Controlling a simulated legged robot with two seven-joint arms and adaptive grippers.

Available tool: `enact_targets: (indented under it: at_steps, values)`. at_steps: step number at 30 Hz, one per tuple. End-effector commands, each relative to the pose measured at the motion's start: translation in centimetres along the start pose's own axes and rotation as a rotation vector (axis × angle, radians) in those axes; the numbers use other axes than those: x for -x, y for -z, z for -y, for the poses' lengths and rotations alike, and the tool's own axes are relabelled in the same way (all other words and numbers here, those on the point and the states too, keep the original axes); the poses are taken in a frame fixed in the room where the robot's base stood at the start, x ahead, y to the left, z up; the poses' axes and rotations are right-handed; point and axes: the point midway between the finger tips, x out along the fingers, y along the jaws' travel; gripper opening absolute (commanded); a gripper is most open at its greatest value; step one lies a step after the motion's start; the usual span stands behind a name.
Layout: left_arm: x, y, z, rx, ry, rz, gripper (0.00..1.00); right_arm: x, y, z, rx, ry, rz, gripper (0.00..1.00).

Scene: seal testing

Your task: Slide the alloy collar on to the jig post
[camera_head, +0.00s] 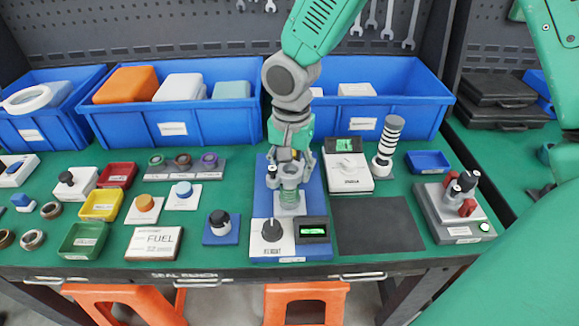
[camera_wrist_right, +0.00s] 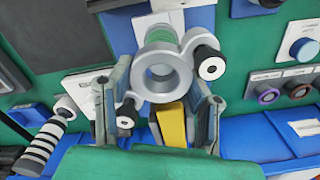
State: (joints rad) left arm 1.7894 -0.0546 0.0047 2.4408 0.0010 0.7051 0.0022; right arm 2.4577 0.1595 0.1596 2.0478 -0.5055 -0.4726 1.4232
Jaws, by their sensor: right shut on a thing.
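The alloy collar, a grey ring with two black-ended side lugs (camera_head: 290,171), is between the fingers of my right gripper (camera_head: 292,163). In the right wrist view the collar (camera_wrist_right: 142,76) faces the camera, and the right gripper (camera_wrist_right: 160,97) has a finger on each side of it, shut on it. A pale upright piece, seemingly the jig post (camera_head: 290,197), stands below the collar on a blue base. The collar overlaps it in view, so I cannot tell whether they are apart or the collar is around its top. My left gripper is not in view.
The blue base carries a black knob (camera_head: 272,230) and a green display (camera_head: 313,230). A striped post (camera_head: 388,145) and a white meter (camera_head: 349,173) stand to the right. A dark mat (camera_head: 380,225) is bare. Small trays and dials crowd the left; blue bins (camera_head: 170,125) stand behind.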

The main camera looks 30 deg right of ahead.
Motion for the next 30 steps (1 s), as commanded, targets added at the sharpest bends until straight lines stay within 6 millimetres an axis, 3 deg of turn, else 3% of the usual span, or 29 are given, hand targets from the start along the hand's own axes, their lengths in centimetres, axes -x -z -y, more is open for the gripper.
enact_targets:
  at_steps: [30]
  values:
    - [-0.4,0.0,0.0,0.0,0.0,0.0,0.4,-1.1,0.0,0.0,0.001,-0.001,0.0,0.11]
